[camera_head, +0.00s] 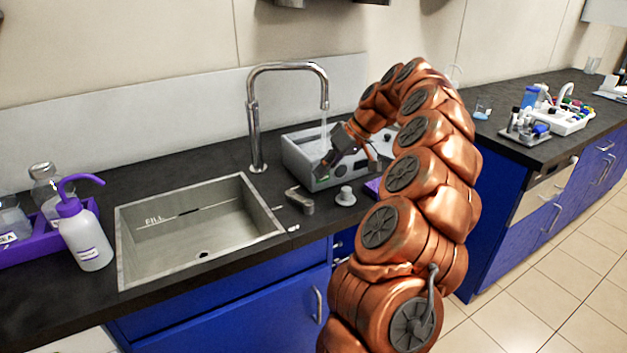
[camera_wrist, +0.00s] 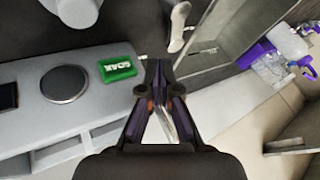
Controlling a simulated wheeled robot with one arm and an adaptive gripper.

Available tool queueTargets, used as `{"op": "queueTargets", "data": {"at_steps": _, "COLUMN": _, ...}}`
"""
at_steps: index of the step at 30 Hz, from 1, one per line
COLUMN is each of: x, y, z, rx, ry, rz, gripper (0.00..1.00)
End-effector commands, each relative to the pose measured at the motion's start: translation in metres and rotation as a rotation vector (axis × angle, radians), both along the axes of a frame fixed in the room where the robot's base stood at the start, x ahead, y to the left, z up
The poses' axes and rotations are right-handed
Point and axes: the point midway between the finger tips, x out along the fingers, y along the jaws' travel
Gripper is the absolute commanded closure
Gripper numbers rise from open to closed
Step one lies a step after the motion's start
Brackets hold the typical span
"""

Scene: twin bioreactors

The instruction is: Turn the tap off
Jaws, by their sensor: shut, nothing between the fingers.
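The chrome gooseneck tap (camera_head: 254,125) stands behind the sink (camera_head: 130,235). Its spout points right, over a grey box rather than the basin. A thin pale streak below the spout (camera_head: 325,100) looks like running water. A grey lever (camera_head: 300,201) sits on the counter at the sink's right edge; it appears to be the pale lever in the wrist view (camera_wrist: 180,25). My gripper (camera_head: 324,174) is shut and empty, beside the grey box's front and above the lever. In the wrist view my fingertips (camera_wrist: 159,68) meet next to a green SOAK button (camera_wrist: 118,68).
The grey box (camera_head: 300,160) stands behind the lever, close to my gripper. A round knob (camera_head: 345,195) sits right of the lever. A purple-capped wash bottle (camera_head: 87,235) and purple tray (camera_head: 35,248) are left of the sink. Counter between sink and tap is clear.

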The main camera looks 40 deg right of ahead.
Motion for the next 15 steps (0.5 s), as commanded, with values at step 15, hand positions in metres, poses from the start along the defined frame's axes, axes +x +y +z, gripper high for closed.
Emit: {"op": "queueTargets", "data": {"at_steps": 15, "x": -0.016, "y": -0.023, "z": 0.037, "rx": -0.001, "ry": 0.000, "rz": 0.000, "gripper": 1.00}}
